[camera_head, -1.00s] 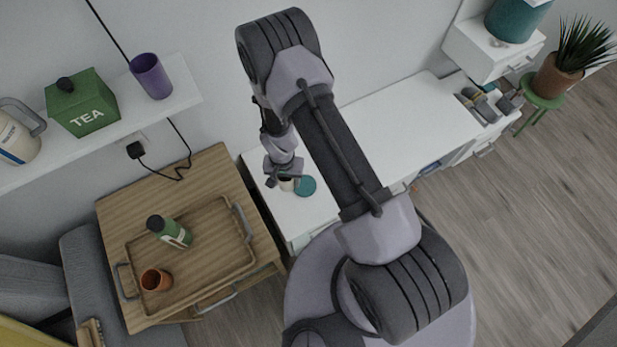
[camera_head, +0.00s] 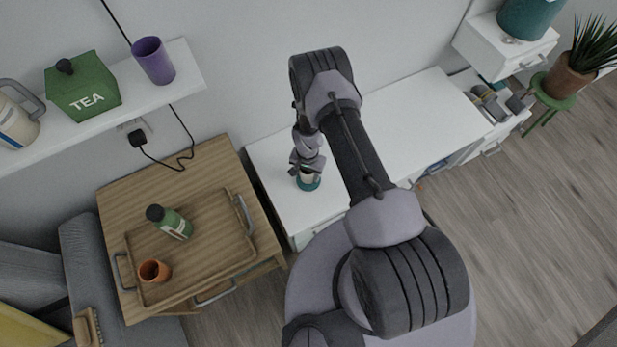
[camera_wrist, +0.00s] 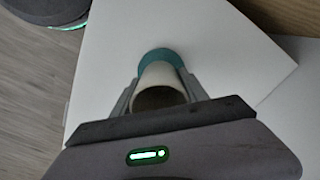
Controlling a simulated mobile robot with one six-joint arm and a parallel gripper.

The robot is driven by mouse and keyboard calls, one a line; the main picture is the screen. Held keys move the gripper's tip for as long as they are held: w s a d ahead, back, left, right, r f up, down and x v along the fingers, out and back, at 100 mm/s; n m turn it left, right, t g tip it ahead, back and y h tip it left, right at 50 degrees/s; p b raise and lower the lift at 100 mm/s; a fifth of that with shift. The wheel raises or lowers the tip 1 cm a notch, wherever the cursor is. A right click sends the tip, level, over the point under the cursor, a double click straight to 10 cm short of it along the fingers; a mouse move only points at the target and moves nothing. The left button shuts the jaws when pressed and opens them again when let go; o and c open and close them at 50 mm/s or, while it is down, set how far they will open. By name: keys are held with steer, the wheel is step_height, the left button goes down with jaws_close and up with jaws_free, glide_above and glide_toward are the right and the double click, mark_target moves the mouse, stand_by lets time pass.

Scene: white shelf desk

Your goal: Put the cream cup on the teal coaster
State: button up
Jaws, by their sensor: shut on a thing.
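The cream cup (camera_wrist: 160,77) is between the two fingers of my gripper (camera_wrist: 158,90) in the wrist view, its open top facing the camera. My gripper (camera_head: 307,168) is shut on it, and the cup (camera_head: 306,176) shows only in part below the fingers in the head view. The teal coaster (camera_head: 309,185) lies on the white desk, directly under or just behind the cup. In the wrist view the coaster (camera_wrist: 160,56) shows as an arc beyond the cup's far side. I cannot tell whether the cup touches the coaster.
The white desk (camera_head: 420,115) is clear to the right of my gripper. A wooden table with a tray (camera_head: 205,272) holding a green bottle (camera_head: 169,222) and an orange cup (camera_head: 154,271) stands to the left. A shelf (camera_head: 187,84) hangs above it.

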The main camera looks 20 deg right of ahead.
mark_target(308, 172)
steer(key=f, duration=0.1)
steer(key=f+b, duration=0.2)
steer(key=f, duration=0.1)
steer(key=shift+w+d, duration=0.25)
steer(key=shift+w, duration=0.15)
steer(key=shift+o, duration=0.2)
steer(key=shift+r, duration=0.25)
steer(key=shift+f, duration=0.15)
steer(key=shift+c, duration=0.2)
steer(key=o, duration=1.5)
